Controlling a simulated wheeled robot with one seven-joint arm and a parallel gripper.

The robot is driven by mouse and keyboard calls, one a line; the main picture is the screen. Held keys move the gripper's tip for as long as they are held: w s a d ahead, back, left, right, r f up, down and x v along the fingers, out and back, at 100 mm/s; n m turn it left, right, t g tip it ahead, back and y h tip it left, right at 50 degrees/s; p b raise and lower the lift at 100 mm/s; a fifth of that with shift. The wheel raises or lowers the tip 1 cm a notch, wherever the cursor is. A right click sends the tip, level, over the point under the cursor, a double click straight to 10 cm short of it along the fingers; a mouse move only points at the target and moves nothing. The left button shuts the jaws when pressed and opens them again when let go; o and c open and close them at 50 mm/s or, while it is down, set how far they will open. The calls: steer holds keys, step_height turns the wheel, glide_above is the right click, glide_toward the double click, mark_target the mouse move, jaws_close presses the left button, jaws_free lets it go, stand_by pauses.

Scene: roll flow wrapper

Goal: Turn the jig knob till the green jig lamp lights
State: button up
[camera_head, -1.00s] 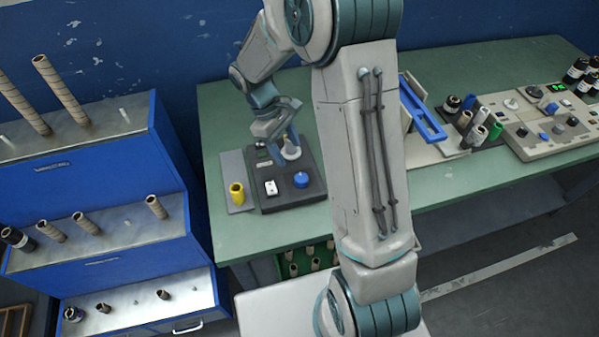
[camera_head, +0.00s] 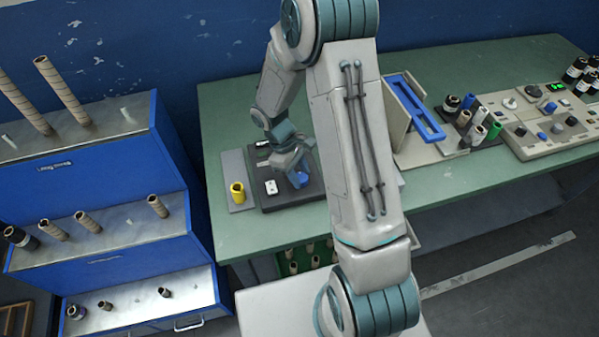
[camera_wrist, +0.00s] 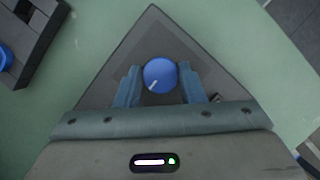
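The jig is a dark box (camera_head: 285,196) on the green bench. A blue knob (camera_wrist: 160,75) with a white pointer line sits near one corner of it. The pointer aims down and left in the wrist view. My gripper (camera_wrist: 160,86) is open, with one finger on each side of the knob and a slim gap seeming to show. In the head view my gripper (camera_head: 299,170) covers part of the blue knob (camera_head: 298,179). I cannot make out a lit green jig lamp in either view.
A white switch (camera_head: 271,187) is on the box, and a yellow sleeve (camera_head: 237,192) stands on a grey plate to its left. A blue frame (camera_head: 415,108) and a control panel (camera_head: 550,125) stand to the right. Blue stepped shelving (camera_head: 95,165) is at left.

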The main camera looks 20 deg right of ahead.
steer(key=c, duration=0.4)
steer(key=shift+o, duration=0.2)
steer(key=m+y+b, duration=0.1)
steer(key=m, duration=0.1)
steer(key=m+g, duration=0.1)
steer(key=m, duration=0.2)
steer(key=shift+w+d+m+y+b, duration=0.15)
steer(key=shift+m+y+b, duration=0.15)
steer(key=shift+y+b, duration=0.1)
steer(key=m+y+b, duration=0.1)
steer(key=m+y, duration=0.1)
steer(key=m, duration=0.4)
steer(key=shift+d, duration=0.15)
steer(key=shift+r+y, duration=0.1)
steer(key=shift+y, duration=0.2)
steer(key=o, duration=1)
